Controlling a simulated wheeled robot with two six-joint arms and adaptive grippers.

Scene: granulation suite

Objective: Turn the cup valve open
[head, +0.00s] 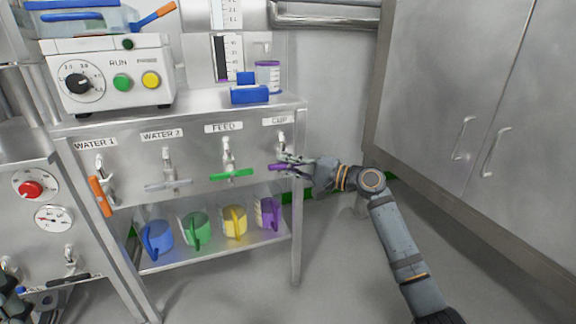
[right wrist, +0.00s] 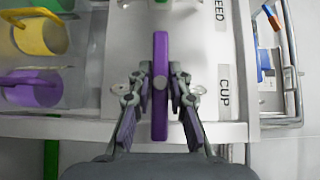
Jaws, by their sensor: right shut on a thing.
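The cup valve has a purple handle (head: 280,167) under the CUP label (head: 280,121) on the steel panel. The handle lies roughly level, like the grey and green ones beside it. In the right wrist view the purple handle (right wrist: 160,50) runs up the middle of the picture, with its round hub showing. My right gripper (head: 290,163) is shut on this handle, one finger on each side, as the right wrist view (right wrist: 160,90) also shows. Dark parts at the lower left edge of the head view look like my left gripper (head: 9,285); its fingers cannot be made out.
The green FEED handle (head: 231,175) is close by on the left; the grey WATER 2 handle (head: 168,185) is level and the orange WATER 1 handle (head: 99,196) hangs down. Coloured jugs, including a purple one (head: 269,214), stand on the lower shelf. A steel cabinet (head: 450,90) stands right.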

